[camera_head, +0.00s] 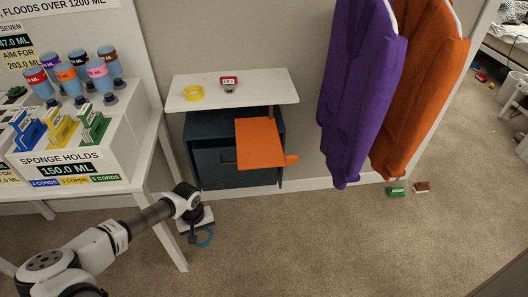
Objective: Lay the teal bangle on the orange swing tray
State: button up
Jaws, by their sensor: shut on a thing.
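The teal bangle (206,240) hangs at my gripper (199,232), low over the carpet beside the front leg of the white table. My gripper is shut on the bangle; its fingertips are small and partly hidden by the wrist. The orange swing tray (259,146) juts out in front of the dark cabinet, up and to the right of my gripper, with an orange tab at its right side. The tray's top looks bare. The bangle is apart from the tray.
A white shelf top (260,84) above the tray carries a yellow ring (193,93) and a small red-and-white device (229,82). The white table (152,150) with bottles stands left. Purple (355,90) and orange garments (423,95) hang right. Carpet before the cabinet is clear.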

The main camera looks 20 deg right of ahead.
aim_at(260, 150)
jog(key=k+z, duration=0.15)
jog(key=z, duration=0.15)
jog(key=k+z, duration=0.15)
jog(key=z, duration=1.25)
jog(key=k+j, duration=0.1)
jog(key=j, duration=0.95)
jog(key=k+j, duration=0.15)
jog(key=j, duration=0.9)
jog(key=k+j, duration=0.15)
jog(key=j, duration=0.35)
